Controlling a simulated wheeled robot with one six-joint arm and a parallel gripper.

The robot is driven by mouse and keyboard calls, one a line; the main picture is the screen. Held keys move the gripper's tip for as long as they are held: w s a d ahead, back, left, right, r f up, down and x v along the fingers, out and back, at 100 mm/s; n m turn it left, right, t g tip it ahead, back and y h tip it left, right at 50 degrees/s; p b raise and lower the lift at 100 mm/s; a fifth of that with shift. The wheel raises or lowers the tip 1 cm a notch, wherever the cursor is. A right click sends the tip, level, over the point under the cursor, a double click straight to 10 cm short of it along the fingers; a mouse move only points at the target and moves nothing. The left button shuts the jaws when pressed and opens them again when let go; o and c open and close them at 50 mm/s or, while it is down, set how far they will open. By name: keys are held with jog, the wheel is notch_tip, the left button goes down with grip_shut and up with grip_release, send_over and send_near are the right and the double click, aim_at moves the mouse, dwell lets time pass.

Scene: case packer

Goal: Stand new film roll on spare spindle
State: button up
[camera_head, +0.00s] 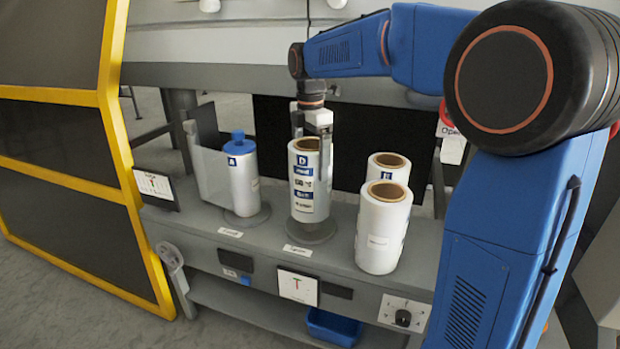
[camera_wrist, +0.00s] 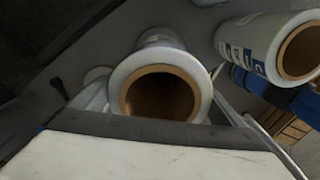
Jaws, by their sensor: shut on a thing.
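My gripper (camera_head: 318,122) is shut on a white film roll (camera_head: 309,190) marked D and holds it upright by its upper part. The roll is over a round grey spindle base (camera_head: 311,232) at the middle of the machine deck. Its bottom is close to that base; I cannot tell whether it rests on it. In the wrist view the held roll (camera_wrist: 117,84) shows its brown core from above, dark inside, with no spindle top visible in it. Another roll (camera_head: 243,190), marked A and with a blue cap, stands on the left spindle, its film drawn off to the left.
Two more white rolls stand on the deck to the right, one in front (camera_head: 380,235) and one behind (camera_head: 376,169). The wrist view shows a roll with blue markings (camera_wrist: 246,42) at the right. A yellow-framed dark door (camera_head: 106,95) is at the left. A blue bin (camera_head: 333,327) sits below.

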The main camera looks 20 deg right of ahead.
jog(key=shift+f, duration=2.3)
jog(key=o, duration=1.8)
jog(key=shift+c, duration=0.2)
notch_tip(320, 180, up, 12)
